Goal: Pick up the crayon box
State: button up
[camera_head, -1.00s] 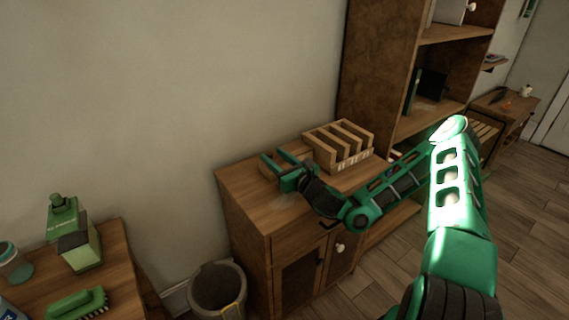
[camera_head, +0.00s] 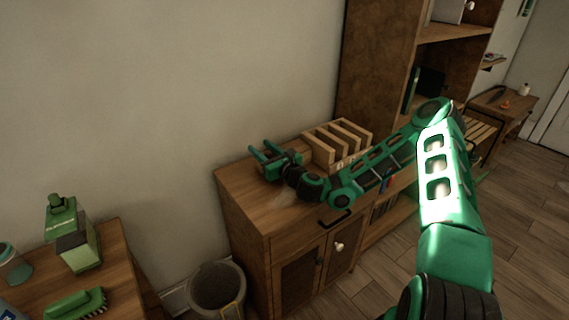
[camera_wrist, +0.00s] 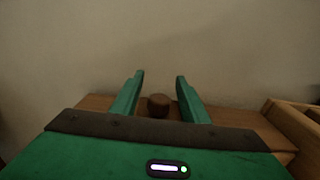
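I cannot make out a crayon box for sure in either view. My gripper (camera_head: 266,150) is over the back left of the wooden cabinet top (camera_head: 245,205), close to the wall. In the wrist view my gripper (camera_wrist: 160,78) is open, its two green fingers well apart. A small brown, rounded thing (camera_wrist: 158,104) shows between and beyond the fingers, on the wooden top near the wall. It does not appear gripped, and what it is I cannot tell. In the head view my gripper and wrist hide that spot.
A slatted wooden rack (camera_head: 337,133) stands right of my gripper; its edge shows in the wrist view (camera_wrist: 295,122). A tall bookshelf (camera_head: 377,75) rises behind it. A bin (camera_head: 217,290) stands left of the cabinet. A side table (camera_head: 125,285) holds a green bottle (camera_head: 75,245) and brush (camera_head: 76,304).

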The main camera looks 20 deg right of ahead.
grip_shut()
jog(key=shift+r, duration=0.1)
